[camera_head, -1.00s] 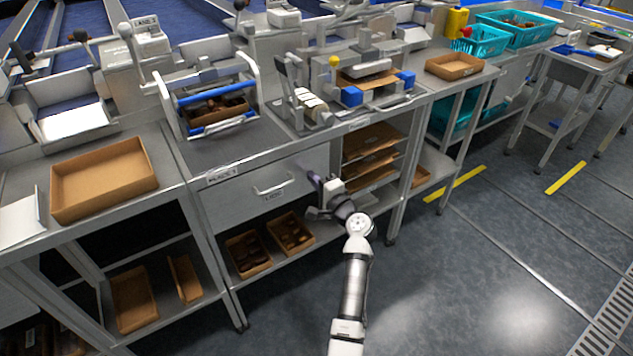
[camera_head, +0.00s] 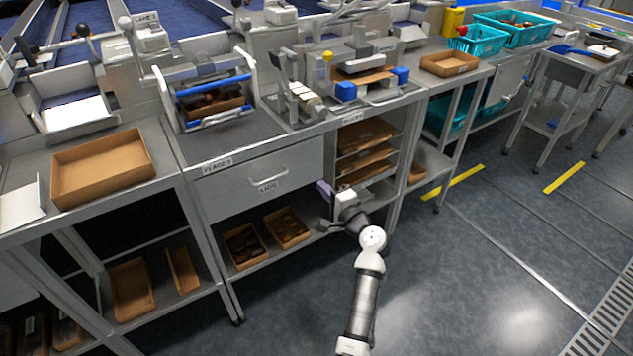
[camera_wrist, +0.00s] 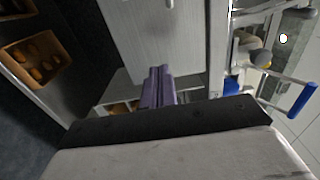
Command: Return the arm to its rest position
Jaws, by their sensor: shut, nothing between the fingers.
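My gripper (camera_head: 322,206) is in front of the workbench, to the right of the drawer front (camera_head: 262,175) and before the shelf stack of brown trays. Its purple-grey fingers are together with nothing between them. They also show in the wrist view (camera_wrist: 157,88), pointing toward a pale cabinet panel. My arm is bent, reaching up from the bottom of the head view over the open floor. No contact between the gripper and the bench is visible.
Two trays of dates (camera_head: 287,228) stand on the lower shelf left of my gripper. Shelved brown trays (camera_head: 366,134) are behind it. An empty tray (camera_head: 102,168) sits on the left bench. The floor (camera_head: 470,270) to the right is clear.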

